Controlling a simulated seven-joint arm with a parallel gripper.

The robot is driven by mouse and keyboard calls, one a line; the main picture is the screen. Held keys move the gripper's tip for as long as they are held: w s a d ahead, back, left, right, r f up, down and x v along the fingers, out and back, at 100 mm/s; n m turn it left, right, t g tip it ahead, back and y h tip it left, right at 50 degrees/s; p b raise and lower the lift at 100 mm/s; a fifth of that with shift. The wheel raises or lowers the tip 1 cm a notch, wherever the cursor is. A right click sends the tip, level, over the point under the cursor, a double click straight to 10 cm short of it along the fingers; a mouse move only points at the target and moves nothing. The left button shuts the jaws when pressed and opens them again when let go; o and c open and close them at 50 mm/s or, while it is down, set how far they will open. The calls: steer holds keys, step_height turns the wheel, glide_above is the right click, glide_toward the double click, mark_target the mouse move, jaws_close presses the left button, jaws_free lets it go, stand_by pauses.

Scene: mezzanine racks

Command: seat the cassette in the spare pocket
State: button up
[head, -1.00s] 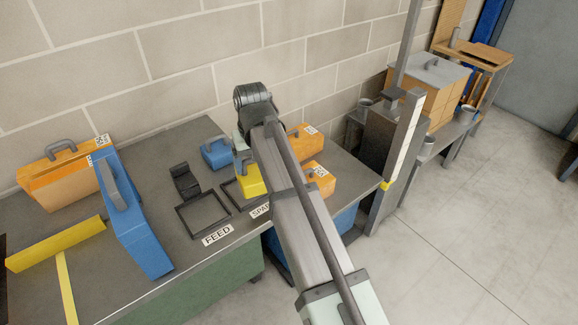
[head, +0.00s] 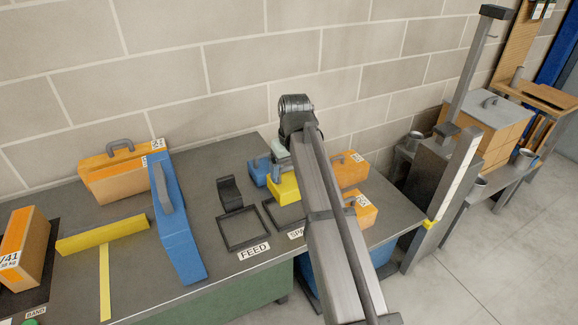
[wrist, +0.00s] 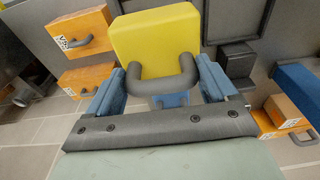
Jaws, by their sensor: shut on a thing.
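The yellow cassette (head: 283,189) has a grey loop handle. My gripper (wrist: 166,82) is shut on this handle, with a blue finger on each side. The cassette also fills the top middle of the wrist view (wrist: 155,35). The spare pocket (head: 270,219) is a thin dark frame on the bench, beside a label partly hidden by my arm. The cassette overlaps the pocket's back part in the head view. I cannot tell how high it is above the bench. My arm hides the pocket's right side.
The empty feed pocket (head: 245,246) lies to the left, with a dark bracket (head: 230,194) behind it. A tall blue case (head: 178,232) stands farther left.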

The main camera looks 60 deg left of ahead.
mark_target(289, 180)
steer(key=shift+f, duration=2.55)
steer(key=shift+f, duration=1.65)
stand_by(0.5)
steer(key=o, duration=1.7)
steer(key=r, duration=0.4)
steer(key=d+r, duration=0.1)
steer(key=r, duration=0.8)
steer(key=shift+d+r, duration=0.4)
